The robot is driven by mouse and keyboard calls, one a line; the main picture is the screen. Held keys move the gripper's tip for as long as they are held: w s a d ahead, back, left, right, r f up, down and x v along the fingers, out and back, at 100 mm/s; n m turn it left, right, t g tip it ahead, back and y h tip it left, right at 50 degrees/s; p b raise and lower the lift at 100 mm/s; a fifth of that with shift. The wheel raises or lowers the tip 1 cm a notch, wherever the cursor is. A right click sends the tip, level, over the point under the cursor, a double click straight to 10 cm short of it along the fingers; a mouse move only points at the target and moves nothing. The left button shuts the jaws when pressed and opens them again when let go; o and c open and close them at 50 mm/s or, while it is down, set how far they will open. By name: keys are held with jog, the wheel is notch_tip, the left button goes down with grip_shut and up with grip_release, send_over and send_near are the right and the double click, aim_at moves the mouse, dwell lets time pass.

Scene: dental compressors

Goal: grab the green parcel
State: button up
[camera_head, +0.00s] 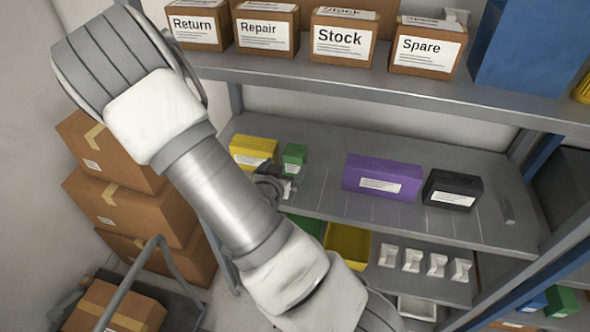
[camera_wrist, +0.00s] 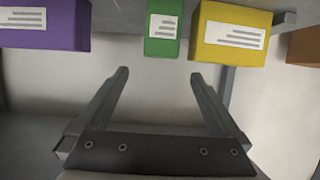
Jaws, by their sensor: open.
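The green parcel (camera_head: 294,158) is a small box with a white label on the middle shelf, just right of the yellow box. It also shows in the wrist view (camera_wrist: 163,28) at the top centre, beyond my open fingers. My gripper (camera_wrist: 158,75) is open and empty, with clear space between its fingertips. The parcel lies apart from the fingers, roughly ahead of the gap between them. In the head view, my gripper (camera_head: 280,188) is partly hidden behind my arm, close in front of the green parcel.
A yellow box (camera_head: 254,151) stands close beside the green parcel. A purple box (camera_head: 382,178) and a black box (camera_head: 452,190) stand farther right on the middle shelf (camera_head: 325,195). Labelled cartons (camera_head: 343,38) line the shelf above. Stacked cardboard boxes (camera_head: 130,205) stand at the left.

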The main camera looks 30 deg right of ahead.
aim_at(292, 156)
jog(key=b+x, duration=0.5)
jog(key=x, duration=0.1)
jog(key=shift+d+f, duration=0.2)
jog(key=shift+x, duration=2.7)
jog(key=shift+a+f, duration=0.15)
jog(key=shift+a, duration=0.05)
jog(key=c, duration=1.4)
